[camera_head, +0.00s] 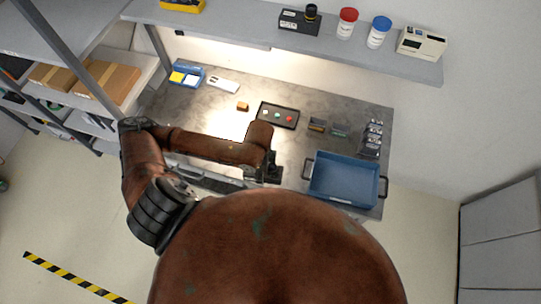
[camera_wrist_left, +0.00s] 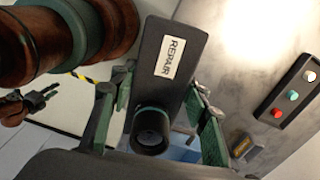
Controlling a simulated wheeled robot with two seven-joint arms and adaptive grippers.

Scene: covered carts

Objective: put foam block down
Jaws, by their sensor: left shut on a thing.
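My left gripper (camera_head: 268,174) is over the front edge of the table, mostly hidden by my own arm. In the left wrist view its green-grey fingers (camera_wrist_left: 163,88) stand either side of a dark slab with rounded corners (camera_wrist_left: 178,90) and a white "REPAIR" label. This slab may be the foam block; I cannot be sure. A dark round knob-like part with a teal ring (camera_wrist_left: 150,130) shows between the fingers. Whether the slab touches anything below is hidden. My right gripper (camera_wrist_left: 32,103) shows small at the left of the wrist view, too small to read.
A blue bin (camera_head: 313,185) stands at the table's right. A black tray with coloured buttons (camera_head: 267,118), a small tan block (camera_head: 242,106) and small dark items (camera_head: 317,125) lie behind. Bare table (camera_head: 210,115) shows left of the tan block. A shelf (camera_head: 240,28) overhangs the back.

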